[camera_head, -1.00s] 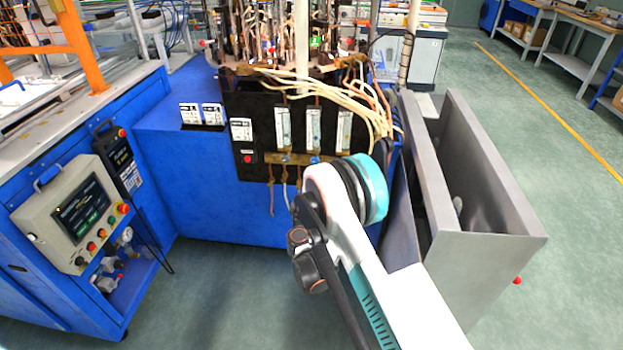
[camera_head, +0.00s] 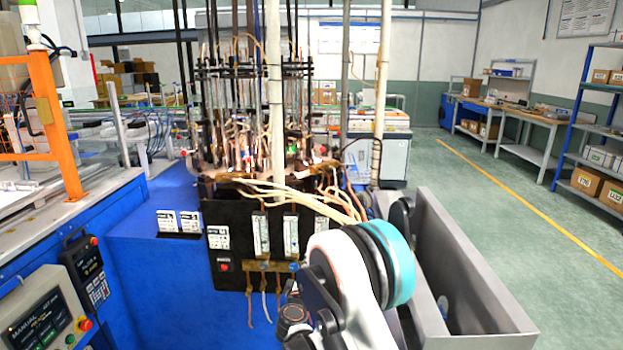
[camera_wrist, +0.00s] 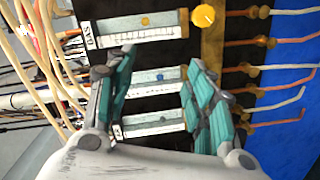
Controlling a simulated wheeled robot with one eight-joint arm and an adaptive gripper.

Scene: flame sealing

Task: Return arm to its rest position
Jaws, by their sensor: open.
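My gripper (camera_wrist: 158,95) shows in the wrist view with its two teal-padded fingers spread apart and nothing between them. Beyond the fingers is the black panel (camera_wrist: 150,57) with several flowmeters, one of them (camera_wrist: 140,27) near the top of that view. In the head view my white and teal arm rises from the bottom centre, in front of the lower right part of the same black panel (camera_head: 234,271). The gripper itself is hidden in the head view. I cannot tell whether the fingers touch the panel.
A grey metal bin (camera_head: 475,270) stands right of my arm. The blue machine body (camera_head: 150,262) is to the left, with a control box (camera_head: 40,322) at lower left. Loose hoses (camera_head: 300,190) hang over the panel. Open green floor (camera_head: 560,280) lies further right.

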